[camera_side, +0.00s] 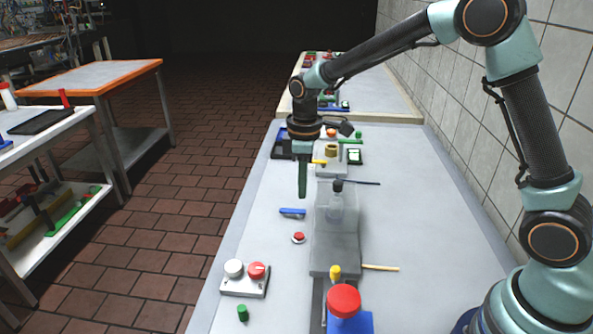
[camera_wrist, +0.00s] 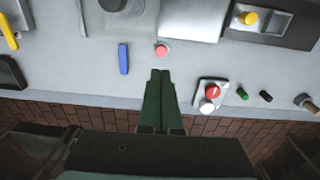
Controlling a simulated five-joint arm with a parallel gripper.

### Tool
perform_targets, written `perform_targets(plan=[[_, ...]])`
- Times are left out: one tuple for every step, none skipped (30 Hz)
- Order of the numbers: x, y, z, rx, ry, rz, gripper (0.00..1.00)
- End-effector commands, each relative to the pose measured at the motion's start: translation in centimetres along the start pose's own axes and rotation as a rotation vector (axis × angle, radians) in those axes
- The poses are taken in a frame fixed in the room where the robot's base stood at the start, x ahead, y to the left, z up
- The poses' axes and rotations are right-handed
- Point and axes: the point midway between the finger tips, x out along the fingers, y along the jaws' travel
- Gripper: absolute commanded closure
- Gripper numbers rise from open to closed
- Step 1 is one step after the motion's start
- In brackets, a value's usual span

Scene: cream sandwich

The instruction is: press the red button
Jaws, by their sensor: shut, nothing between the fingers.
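In the wrist view the closed gripper (camera_wrist: 160,72) lines up with the button. A box with a white knob (camera_side: 233,267) and a red knob (camera_side: 257,270) stands nearer the camera.
A blue bar (camera_side: 292,211) lies behind the button. A green cylinder (camera_side: 243,313) and a large red cap (camera_side: 343,299) are near the front. The table's right side is mostly clear.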

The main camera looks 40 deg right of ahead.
Motion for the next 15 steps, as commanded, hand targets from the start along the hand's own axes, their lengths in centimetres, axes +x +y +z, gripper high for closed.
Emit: perform_targets(plan=[[1.1,-0.1,0.1,0.0,-0.005,-0.004,1.0],[1.7,-0.1,0.1,0.0,-0.005,-0.004,1.0],[2.5,-0.1,0.1,0.0,-0.005,-0.004,1.0],[3.1,-0.2,0.1,0.0,-0.006,-0.004,1.0],[3.7,-0.2,0.0,0.0,-0.005,-0.004,1.0],[4.5,-0.2,0.0,0.0,-0.005,-0.004,1.0],[5.1,-0.2,0.0,0.0,-0.004,-0.003,1.0],[5.7,-0.2,0.0,0.0,-0.005,-0.004,1.0],[6.4,-0.2,0.0,0.0,-0.004,-0.003,1.0],[7.0,-0.2,0.0,0.0,-0.005,-0.004,1.0],[7.5,-0.2,0.0,0.0,-0.004,-0.003,1.0],[8.2,-0.2,0.0,0.0,-0.004,-0.003,1.0],[8.7,-0.2,-0.1,0.0,-0.003,-0.003,1.0],[9.1,-0.2,-0.1,0.0,-0.003,-0.002,1.0],[9.6,-0.3,-0.1,0.0,-0.003,-0.003,1.0]])
